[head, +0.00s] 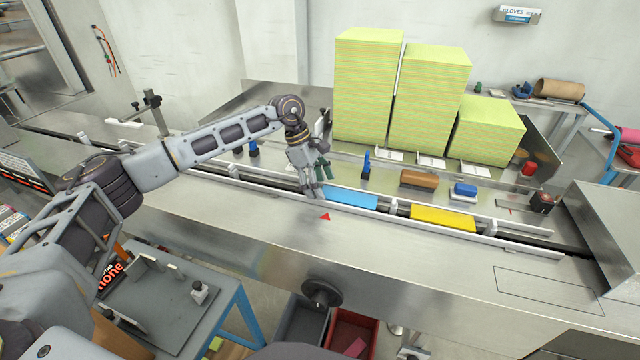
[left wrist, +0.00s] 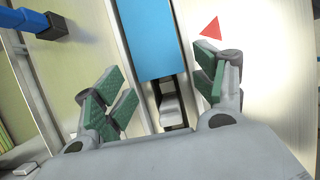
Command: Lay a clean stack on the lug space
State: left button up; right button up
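A blue stack (head: 350,199) lies flat in the lug channel, and a yellow stack (head: 443,218) lies farther right in it. A pale lug (head: 393,206) stands between them. Tall yellow-green cloth stacks (head: 366,85) stand behind the channel. My left gripper (head: 318,184) is low over the channel, just left of the blue stack. In the left wrist view my left gripper (left wrist: 158,82) is open and empty, its green-padded fingers spread to either side of the channel. The blue stack (left wrist: 145,40) lies ahead, with a pale lug (left wrist: 170,105) behind its near end. My right gripper is out of view.
A red triangle (head: 325,216) marks the front deck beside the channel. A brown block (head: 419,179) and a blue-topped block (head: 465,190) sit behind the rail. The front deck is mostly clear. A red bin (head: 350,335) stands below.

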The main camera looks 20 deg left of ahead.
pick_arm(q)
jog(key=shift+r+p, duration=0.4)
jog(key=shift+r, duration=0.3)
jog(key=v, duration=1.1)
jog(key=shift+a+r+b, duration=0.15)
jog(key=shift+r+b, duration=0.2)
jog(key=shift+r, duration=0.05)
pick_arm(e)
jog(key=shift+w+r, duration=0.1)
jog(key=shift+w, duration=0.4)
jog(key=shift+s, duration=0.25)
pick_arm(q)
jog(key=shift+r, duration=0.1)
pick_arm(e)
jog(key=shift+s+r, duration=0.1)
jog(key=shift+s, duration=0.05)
